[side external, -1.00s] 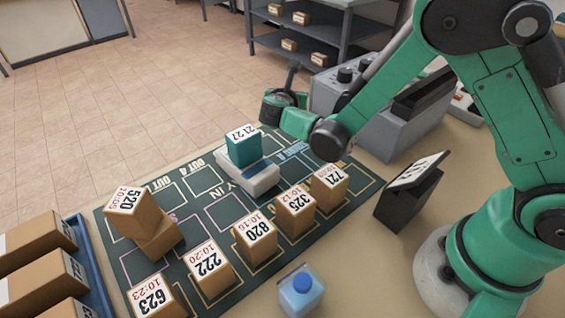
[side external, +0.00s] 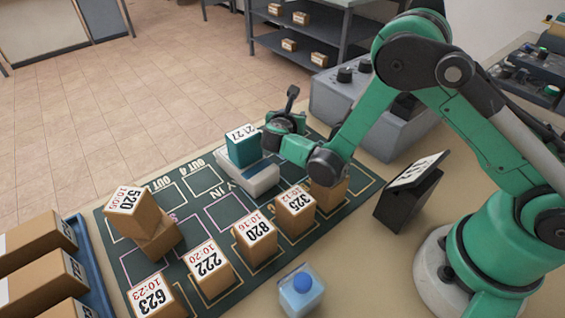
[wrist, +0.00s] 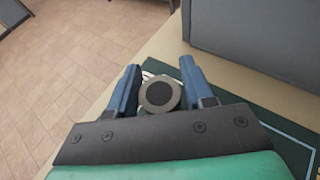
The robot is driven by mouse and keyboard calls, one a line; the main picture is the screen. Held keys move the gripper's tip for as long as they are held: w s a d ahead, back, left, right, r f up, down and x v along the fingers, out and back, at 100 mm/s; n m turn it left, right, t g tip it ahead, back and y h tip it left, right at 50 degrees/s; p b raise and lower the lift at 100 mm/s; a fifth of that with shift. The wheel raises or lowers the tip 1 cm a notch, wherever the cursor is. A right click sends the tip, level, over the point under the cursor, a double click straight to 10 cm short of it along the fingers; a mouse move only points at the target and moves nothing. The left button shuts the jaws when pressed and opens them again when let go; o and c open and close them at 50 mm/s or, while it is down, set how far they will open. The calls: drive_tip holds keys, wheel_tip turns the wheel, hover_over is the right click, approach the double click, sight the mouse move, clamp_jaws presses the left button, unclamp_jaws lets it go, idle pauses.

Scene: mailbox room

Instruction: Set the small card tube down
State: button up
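A round grey end with a dark centre, which I take for the small card tube (wrist: 159,95), shows end-on in the wrist view between my two blue fingers. The fingers of my gripper (wrist: 159,88) lie close against both its sides, and it looks held. In the side view my gripper (side external: 283,126) is low over the far right part of the dark green mat (side external: 228,212), just right of the teal box. The fingertips and the tube are hidden there, so I cannot tell whether the tube touches the mat.
The teal box (side external: 243,148) stands on a white scale (side external: 258,180) beside my gripper. Brown numbered boxes, such as box 325 (side external: 297,211), line the mat's near side. A grey machine (side external: 370,110) stands behind right.

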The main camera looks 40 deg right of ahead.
drive_tip(key=shift+o, duration=0.8)
